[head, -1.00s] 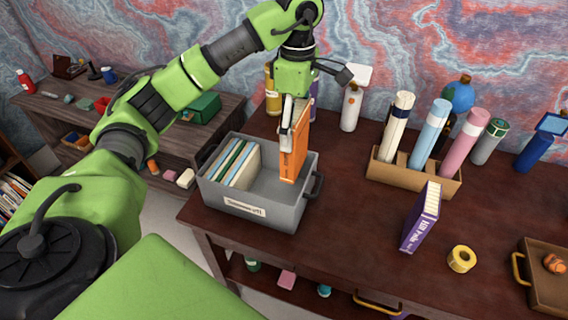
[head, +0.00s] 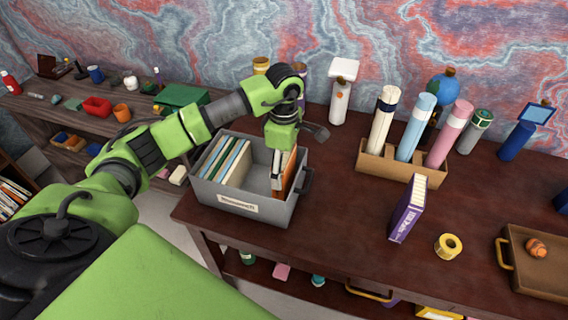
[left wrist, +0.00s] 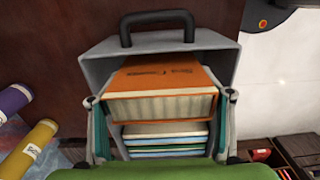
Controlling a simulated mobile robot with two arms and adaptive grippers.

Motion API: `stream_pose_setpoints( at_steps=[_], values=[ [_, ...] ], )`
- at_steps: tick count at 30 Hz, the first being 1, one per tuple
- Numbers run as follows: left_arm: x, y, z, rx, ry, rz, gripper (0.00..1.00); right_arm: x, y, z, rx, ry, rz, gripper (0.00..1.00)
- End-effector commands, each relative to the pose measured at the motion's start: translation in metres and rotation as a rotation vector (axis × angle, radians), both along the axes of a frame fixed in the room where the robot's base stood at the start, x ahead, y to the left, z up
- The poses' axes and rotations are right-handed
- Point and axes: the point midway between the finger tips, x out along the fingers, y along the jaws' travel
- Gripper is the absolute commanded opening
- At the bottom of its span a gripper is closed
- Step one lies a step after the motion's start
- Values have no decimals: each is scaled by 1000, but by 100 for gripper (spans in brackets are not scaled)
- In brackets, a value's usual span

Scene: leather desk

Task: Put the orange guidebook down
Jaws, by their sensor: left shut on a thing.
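The orange guidebook (head: 290,172) is upright inside the grey bin (head: 237,206), near its right wall. In the left wrist view the orange guidebook (left wrist: 165,80) shows its cover and page edges between the fingers. My left gripper (head: 281,160) is shut on it from above, with the fingers (left wrist: 158,120) at its two sides. Whether the book's lower edge touches the bin floor is hidden. Several upright books (head: 226,158) fill the left part of the same bin. My right gripper is not in view.
A purple book (head: 408,208) stands on the desk to the right, beside a yellow tape roll (head: 448,246). A cardboard holder (head: 400,165) with rolled tubes stands behind. A brown tray (head: 535,270) is at far right. The desk between bin and purple book is clear.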

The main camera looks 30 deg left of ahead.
Motion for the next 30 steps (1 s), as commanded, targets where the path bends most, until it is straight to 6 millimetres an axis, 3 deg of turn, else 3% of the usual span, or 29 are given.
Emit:
stream_pose_setpoints(
  at_steps=[9, 10, 11, 23, 26, 30],
  values=[
    [1, 0, -3, -1, -3, -1, 38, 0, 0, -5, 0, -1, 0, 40],
    [1, 0, -2, -1, -2, -1, 80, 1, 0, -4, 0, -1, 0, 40],
    [1, 0, -2, -1, -2, -1, 87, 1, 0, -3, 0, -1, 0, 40],
    [0, 0, 0, -1, -1, -1, 89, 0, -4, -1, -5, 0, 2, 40],
    [2, 0, 6, -1, -4, -1, 89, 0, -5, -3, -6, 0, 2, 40],
    [2, -1, 31, -1, -8, -1, 89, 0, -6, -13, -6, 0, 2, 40]
  ],
)
